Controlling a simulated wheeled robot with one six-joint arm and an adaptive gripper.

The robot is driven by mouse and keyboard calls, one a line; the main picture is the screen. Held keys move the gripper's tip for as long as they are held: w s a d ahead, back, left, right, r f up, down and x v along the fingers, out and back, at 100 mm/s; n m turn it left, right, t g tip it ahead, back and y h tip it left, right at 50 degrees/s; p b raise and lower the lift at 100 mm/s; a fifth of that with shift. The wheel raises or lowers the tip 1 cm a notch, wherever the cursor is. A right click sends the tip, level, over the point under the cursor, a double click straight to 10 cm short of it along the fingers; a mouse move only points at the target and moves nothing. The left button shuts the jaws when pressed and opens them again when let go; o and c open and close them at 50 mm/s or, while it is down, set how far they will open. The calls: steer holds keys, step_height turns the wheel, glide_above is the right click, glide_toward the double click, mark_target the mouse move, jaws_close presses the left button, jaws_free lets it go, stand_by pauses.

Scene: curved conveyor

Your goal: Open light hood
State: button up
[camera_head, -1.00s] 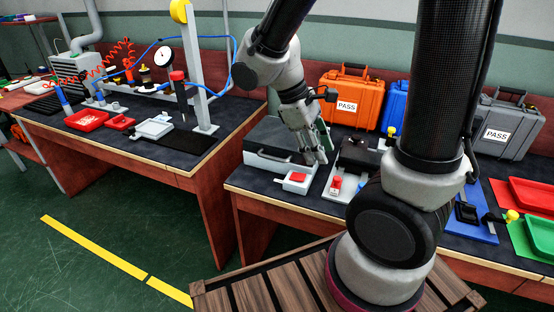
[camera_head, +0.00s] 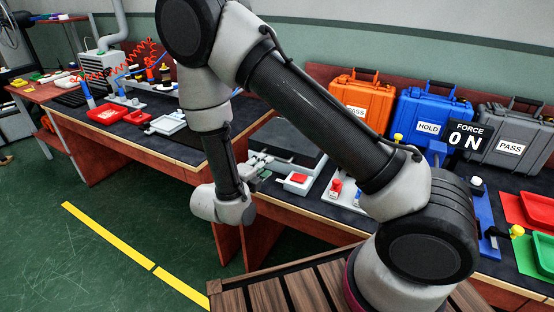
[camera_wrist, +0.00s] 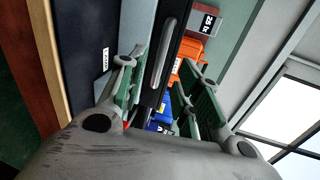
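The light hood (camera_head: 287,138) is a low grey box with a dark top at the left end of the right-hand bench. In the wrist view, its silver bar handle (camera_wrist: 170,55) stands out from a black panel. My gripper (camera_head: 262,166) is at the hood's front left, low over the bench edge. In the wrist view, my gripper (camera_wrist: 160,90) is open, with green-padded fingers apart on both sides of the handle's line. The near end of the handle lies at or just beyond the fingertips; I cannot tell whether they touch it. My arm hides part of the bench.
A small white box with a red button (camera_head: 298,180) sits just right of my gripper. Orange (camera_head: 362,98), blue (camera_head: 428,118) and grey (camera_head: 507,138) cases stand behind. Floor left of the bench is clear.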

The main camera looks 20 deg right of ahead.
mark_target(289, 143)
steer(key=shift+n, duration=0.3)
steer(key=x, duration=0.8)
steer(key=shift+r, duration=0.1)
steer(key=shift+s, duration=0.1)
jaws_close()
